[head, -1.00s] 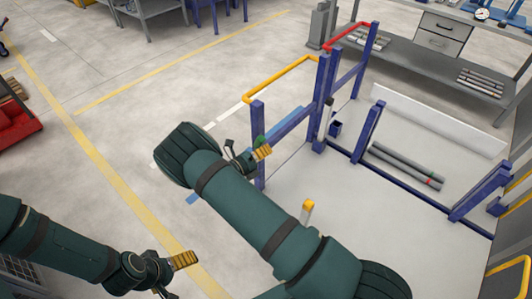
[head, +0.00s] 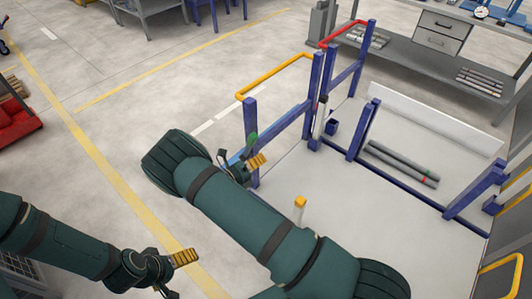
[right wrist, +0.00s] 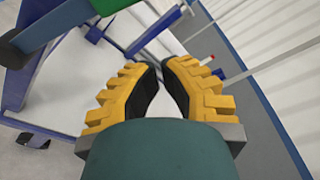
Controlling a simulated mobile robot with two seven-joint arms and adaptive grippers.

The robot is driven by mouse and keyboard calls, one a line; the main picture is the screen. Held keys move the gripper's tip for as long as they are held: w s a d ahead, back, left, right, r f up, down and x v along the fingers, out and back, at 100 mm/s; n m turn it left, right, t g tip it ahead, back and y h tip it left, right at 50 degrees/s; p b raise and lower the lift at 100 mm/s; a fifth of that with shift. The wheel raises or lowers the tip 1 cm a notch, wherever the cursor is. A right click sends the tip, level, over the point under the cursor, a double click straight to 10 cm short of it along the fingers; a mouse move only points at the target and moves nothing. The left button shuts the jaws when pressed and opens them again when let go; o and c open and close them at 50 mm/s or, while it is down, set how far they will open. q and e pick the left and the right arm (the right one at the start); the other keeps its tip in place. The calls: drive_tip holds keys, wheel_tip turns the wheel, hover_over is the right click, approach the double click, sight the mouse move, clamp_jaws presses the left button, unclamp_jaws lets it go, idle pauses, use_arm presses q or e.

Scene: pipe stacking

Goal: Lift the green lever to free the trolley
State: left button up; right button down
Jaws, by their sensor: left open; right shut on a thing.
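The green lever (head: 251,141) is at the near left side of the blue-framed trolley (head: 250,125), just above my right gripper (head: 260,159). My left gripper (head: 190,257) is open and empty above the floor at the lower left, away from the trolley.
Grey pipes (head: 400,162) lie on the trolley's white deck. A yellow-topped post (head: 300,203) stands on the near side. A yellow rail (head: 275,76) and a red rail (head: 345,32) top the frame. A grey workbench (head: 455,75) is behind.

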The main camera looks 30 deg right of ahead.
drive_tip(key=v, duration=0.6)
drive_tip(key=shift+w+f, duration=0.1)
drive_tip(key=shift+w, duration=0.05)
